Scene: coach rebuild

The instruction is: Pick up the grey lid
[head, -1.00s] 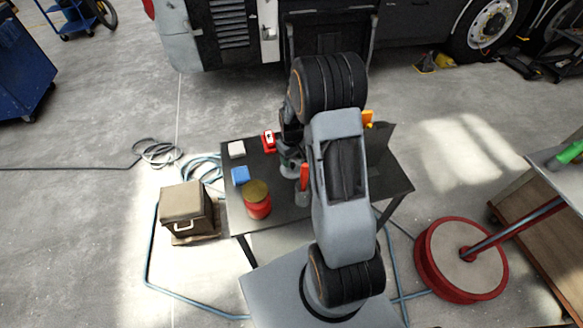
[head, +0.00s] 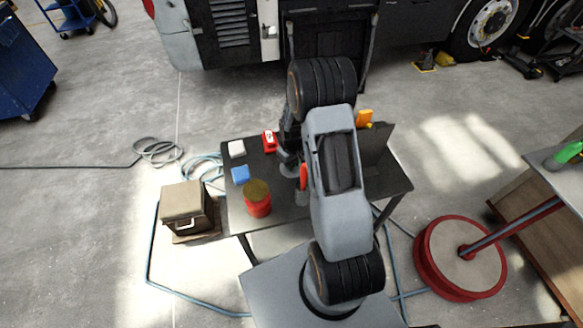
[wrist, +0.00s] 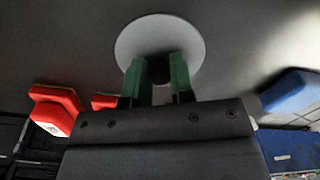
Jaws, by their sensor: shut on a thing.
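The grey lid (wrist: 135,42) is a pale round disc with a dark knob, seen in the wrist view. My gripper (wrist: 158,75) has its two green fingers on either side of the knob and is shut on it. The fingers hide part of the knob. In the head view, my arm covers most of the gripper and lid above the table's middle. I cannot tell how far the lid is from the tabletop.
The dark table (head: 280,213) holds a red can (head: 257,205), a blue block (head: 240,175), a white block (head: 236,149) and a red item (head: 269,141) left of my arm. A red-handled tool (head: 304,178) stands close beside it. An orange item (head: 364,118) is behind right.

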